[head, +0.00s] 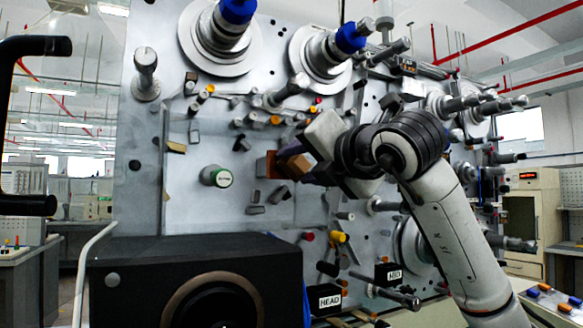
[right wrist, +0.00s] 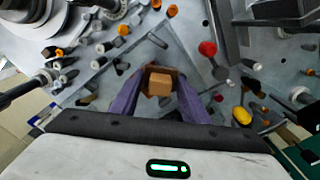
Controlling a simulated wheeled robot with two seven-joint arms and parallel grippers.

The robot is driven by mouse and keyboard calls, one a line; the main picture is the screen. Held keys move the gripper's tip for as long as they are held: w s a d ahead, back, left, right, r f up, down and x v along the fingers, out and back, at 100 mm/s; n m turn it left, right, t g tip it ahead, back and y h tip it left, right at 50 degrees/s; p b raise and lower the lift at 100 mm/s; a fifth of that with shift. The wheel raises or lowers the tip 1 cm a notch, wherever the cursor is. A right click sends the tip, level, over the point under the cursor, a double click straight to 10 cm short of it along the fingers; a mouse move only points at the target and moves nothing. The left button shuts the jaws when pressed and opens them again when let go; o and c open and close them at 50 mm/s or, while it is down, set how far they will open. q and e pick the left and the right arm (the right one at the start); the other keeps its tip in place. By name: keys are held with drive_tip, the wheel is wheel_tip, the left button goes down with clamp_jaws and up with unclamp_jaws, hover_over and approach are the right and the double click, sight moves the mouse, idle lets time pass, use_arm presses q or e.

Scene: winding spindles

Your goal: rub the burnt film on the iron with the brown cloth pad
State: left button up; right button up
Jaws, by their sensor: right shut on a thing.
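My right gripper (head: 288,165) reaches in from the right to the upright grey panel. In the right wrist view, its two purplish fingers (right wrist: 155,98) are closed around a small tan-brown block, the cloth pad (right wrist: 160,84). A darker brown edge shows just behind and around the pad, close to the panel. In the head view, a brown patch (head: 267,165) shows at the fingertips against the panel. The iron and its burnt film cannot be clearly told apart here, and the gripper and pad hide part of that spot. Whether the pad touches the iron cannot be told. My left gripper is not seen.
The panel (head: 150,190) carries spindles with blue caps (head: 237,10), many short pegs and a green-ringed knob (head: 216,176). A red knob (right wrist: 208,48) and a yellow knob (right wrist: 241,116) stand right of the gripper. A black box (head: 195,255) is in the lower foreground.

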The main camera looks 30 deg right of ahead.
sight(270, 165)
drive_tip(key=shift+w+a, duration=0.1)
drive_tip(key=shift+w+a, duration=0.2)
drive_tip(key=shift+a, duration=1.75)
drive_tip(key=shift+s+a+f+b, duration=0.1)
drive_tip(key=shift+s+f+b, duration=0.05)
drive_tip(key=shift+s+b, duration=0.4)
drive_tip(key=shift+s+r+b, duration=0.2)
drive_tip(key=shift+s+b, duration=0.5)
drive_tip(key=shift+s, duration=1.65)
drive_tip(key=s+b, duration=0.1)
drive_tip(key=s, duration=0.2)
drive_tip(key=shift+a, duration=0.1)
